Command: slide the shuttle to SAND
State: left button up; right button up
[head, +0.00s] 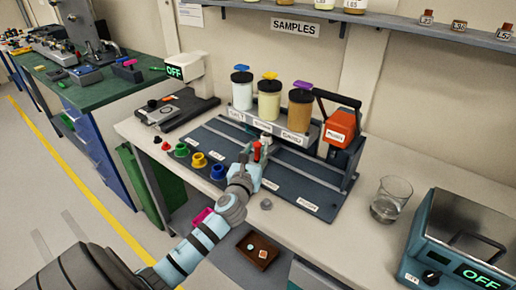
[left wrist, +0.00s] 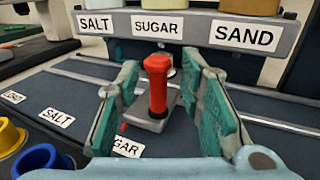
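The shuttle, a grey block with an upright red handle (left wrist: 157,85), sits on the rails of the dark base plate (head: 325,203). In the left wrist view it stands behind the base label SUGAR (left wrist: 127,147), which is partly hidden. The red handle also shows in the head view (head: 257,150). My left gripper (left wrist: 160,75) is open, with one finger on each side of the handle and visible gaps. The SAND label (left wrist: 244,37) is on the jar rack, right of SUGAR (left wrist: 158,26) and SALT (left wrist: 96,22). My right gripper is out of view.
Three jars stand on the rack; the brown one (head: 300,106) is above SAND. An orange unit with a black handle (head: 340,128) stands at the rack's right end. Coloured cups, including a blue one (head: 218,172), line the left. A glass beaker (head: 390,200) stands right.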

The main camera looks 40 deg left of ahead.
aim_at(259, 143)
pick_arm(q)
jog(key=shift+x, duration=0.85)
jog(key=shift+w+a, duration=0.25)
jog(key=shift+w, duration=0.2)
jog(key=shift+s+r, duration=0.1)
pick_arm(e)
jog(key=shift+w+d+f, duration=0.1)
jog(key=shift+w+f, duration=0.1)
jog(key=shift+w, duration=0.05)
pick_arm(q)
jog(key=shift+c, duration=0.5)
